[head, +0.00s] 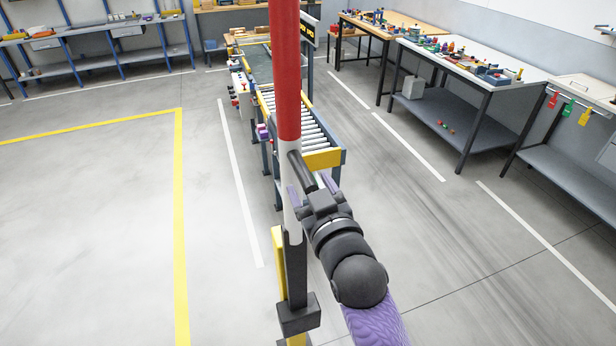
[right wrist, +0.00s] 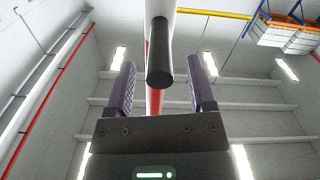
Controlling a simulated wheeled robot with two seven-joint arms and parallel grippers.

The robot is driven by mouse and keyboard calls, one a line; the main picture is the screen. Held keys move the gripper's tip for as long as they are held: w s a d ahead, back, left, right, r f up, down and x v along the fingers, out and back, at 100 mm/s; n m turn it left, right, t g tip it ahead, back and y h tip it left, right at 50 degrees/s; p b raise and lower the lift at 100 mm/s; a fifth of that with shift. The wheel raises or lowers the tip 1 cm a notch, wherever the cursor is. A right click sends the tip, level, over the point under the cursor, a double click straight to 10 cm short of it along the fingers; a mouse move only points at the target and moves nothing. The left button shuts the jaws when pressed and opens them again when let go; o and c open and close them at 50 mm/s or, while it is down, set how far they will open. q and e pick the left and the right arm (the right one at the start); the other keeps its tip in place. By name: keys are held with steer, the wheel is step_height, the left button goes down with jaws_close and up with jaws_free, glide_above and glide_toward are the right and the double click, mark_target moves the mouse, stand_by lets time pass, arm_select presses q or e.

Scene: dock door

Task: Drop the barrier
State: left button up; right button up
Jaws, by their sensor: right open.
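The barrier is a pole (head: 285,70) standing upright in the head view, red above and white lower down, in a dark hinge bracket (head: 295,270) on a yellow post. A black bar handle (head: 301,171) sticks out from its white part. My right gripper (head: 311,190) is at this handle, its purple fingers apart. In the right wrist view the handle (right wrist: 160,62) points toward the camera between the two open fingers (right wrist: 162,82), with gaps on both sides. The pole rises behind it. My left gripper is not in view.
A roller conveyor (head: 315,125) stands beyond the pole. Tables with small coloured parts (head: 470,62) line the right side, and blue-framed shelves (head: 95,45) stand at the back left. The floor left of the pole, marked by a yellow line (head: 180,220), is clear.

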steer(key=shift+x, duration=0.85)
jaws_close()
stand_by(0.8)
